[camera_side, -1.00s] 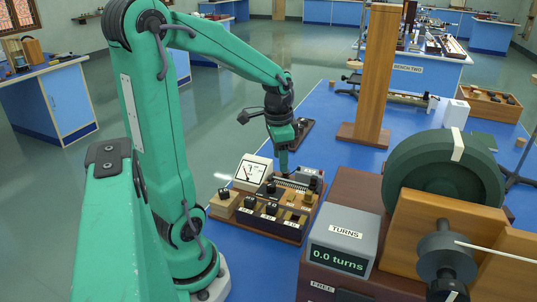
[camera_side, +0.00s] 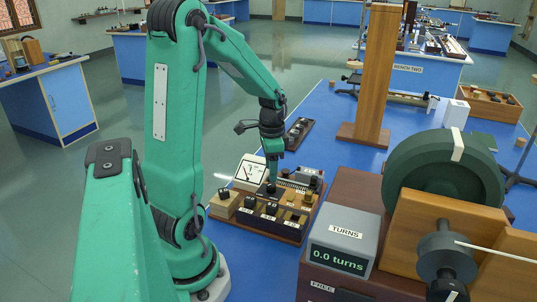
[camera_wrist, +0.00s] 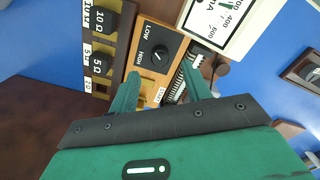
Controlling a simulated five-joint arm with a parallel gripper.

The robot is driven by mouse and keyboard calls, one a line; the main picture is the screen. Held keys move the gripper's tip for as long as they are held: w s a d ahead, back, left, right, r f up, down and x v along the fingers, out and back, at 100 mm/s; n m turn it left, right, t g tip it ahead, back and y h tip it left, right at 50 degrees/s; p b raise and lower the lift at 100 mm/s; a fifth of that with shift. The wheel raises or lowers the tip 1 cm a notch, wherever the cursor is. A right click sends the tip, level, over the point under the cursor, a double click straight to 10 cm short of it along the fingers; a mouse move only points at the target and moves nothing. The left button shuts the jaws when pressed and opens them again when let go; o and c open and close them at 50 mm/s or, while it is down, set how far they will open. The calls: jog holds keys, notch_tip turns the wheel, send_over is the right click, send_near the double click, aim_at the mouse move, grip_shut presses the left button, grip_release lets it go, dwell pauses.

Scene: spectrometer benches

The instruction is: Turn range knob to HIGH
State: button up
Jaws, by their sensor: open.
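The range knob (camera_wrist: 162,50) is black and round, on a black face marked LOW and HIGH in an orange panel in the wrist view. Its pointer setting is too small to read surely. My gripper (camera_wrist: 160,71) is open, its two green fingers apart with their tips just short of the knob, and nothing is held between them. In the side view my gripper (camera_side: 272,184) points down close over the middle of the instrument board (camera_side: 285,234), beside the white meter. There it covers the knob.
The white meter (camera_wrist: 222,20) stands close beside the knob panel. Black resistor blocks marked 10 Ω (camera_wrist: 104,22) and 5 Ω (camera_wrist: 102,58) lie on its other side. A ribbed coil (camera_wrist: 188,76) is near the right finger. The turns counter (camera_side: 343,242) and a green wheel (camera_side: 445,182) stand to the right.

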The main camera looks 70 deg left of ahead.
aim_at(271, 184)
jog(key=shift+f, duration=2.55)
jog(key=c, duration=1)
